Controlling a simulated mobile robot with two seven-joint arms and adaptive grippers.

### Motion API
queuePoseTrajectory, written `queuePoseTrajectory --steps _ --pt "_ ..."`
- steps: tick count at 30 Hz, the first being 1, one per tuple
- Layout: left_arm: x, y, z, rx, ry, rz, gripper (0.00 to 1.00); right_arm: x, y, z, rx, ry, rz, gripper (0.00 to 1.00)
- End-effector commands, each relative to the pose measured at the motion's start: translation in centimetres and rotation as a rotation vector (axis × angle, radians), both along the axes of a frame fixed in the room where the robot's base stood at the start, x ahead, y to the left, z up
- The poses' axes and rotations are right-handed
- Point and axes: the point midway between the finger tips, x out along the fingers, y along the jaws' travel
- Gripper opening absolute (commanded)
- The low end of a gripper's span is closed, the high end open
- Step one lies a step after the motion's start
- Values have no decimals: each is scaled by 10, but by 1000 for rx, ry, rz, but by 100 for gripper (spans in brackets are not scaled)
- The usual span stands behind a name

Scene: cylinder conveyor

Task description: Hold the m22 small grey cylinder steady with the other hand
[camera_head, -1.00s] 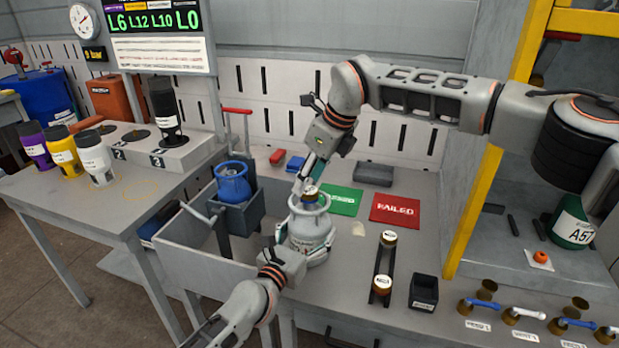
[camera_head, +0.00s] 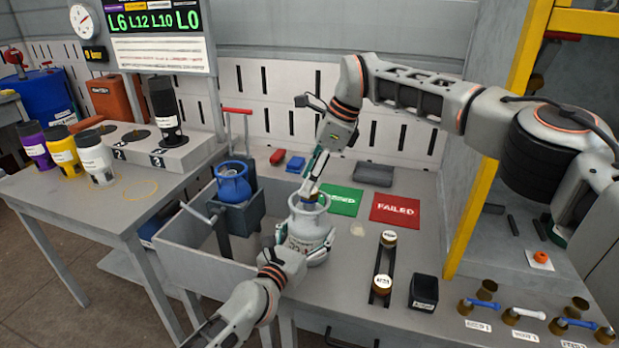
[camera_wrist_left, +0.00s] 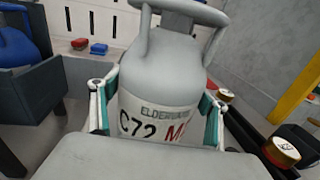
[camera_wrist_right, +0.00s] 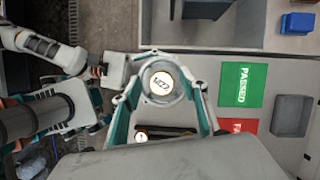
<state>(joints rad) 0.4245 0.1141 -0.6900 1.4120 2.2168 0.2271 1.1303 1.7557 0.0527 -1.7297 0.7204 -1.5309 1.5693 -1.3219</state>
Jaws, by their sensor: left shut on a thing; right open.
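The small grey cylinder (camera_head: 307,222) stands upright at the bench edge beside the grey bin. In the left wrist view the cylinder (camera_wrist_left: 160,85) has dark and red lettering, partly cut off by the wrist. My left gripper (camera_wrist_left: 157,112) is shut on its body, one finger on each side. In the right wrist view its round top disc (camera_wrist_right: 161,82) reads M22. My right gripper (camera_head: 312,190) is open above the cylinder's top; its spread fingers (camera_wrist_right: 163,90) show on both sides of the disc. Contact between them cannot be told.
A grey bin (camera_head: 190,240) with a blue cylinder (camera_head: 233,182) stands to the left. Green PASSED (camera_head: 341,200) and red FAILED (camera_head: 395,210) mats lie behind and right. A dark rack (camera_head: 381,270) with brass-topped pieces and a black box (camera_head: 424,291) stand right.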

Motion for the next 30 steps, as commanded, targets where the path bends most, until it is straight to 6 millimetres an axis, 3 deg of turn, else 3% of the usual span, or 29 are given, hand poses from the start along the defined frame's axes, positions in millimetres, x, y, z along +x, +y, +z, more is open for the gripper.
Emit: queuePoseTrajectory --steps 16,30 --pt "0 0 0 0 0 1 49 0 0 -1 0 0 40 44" --pt "0 0 0 0 0 1 49 0 0 -25 0 0 39 44"
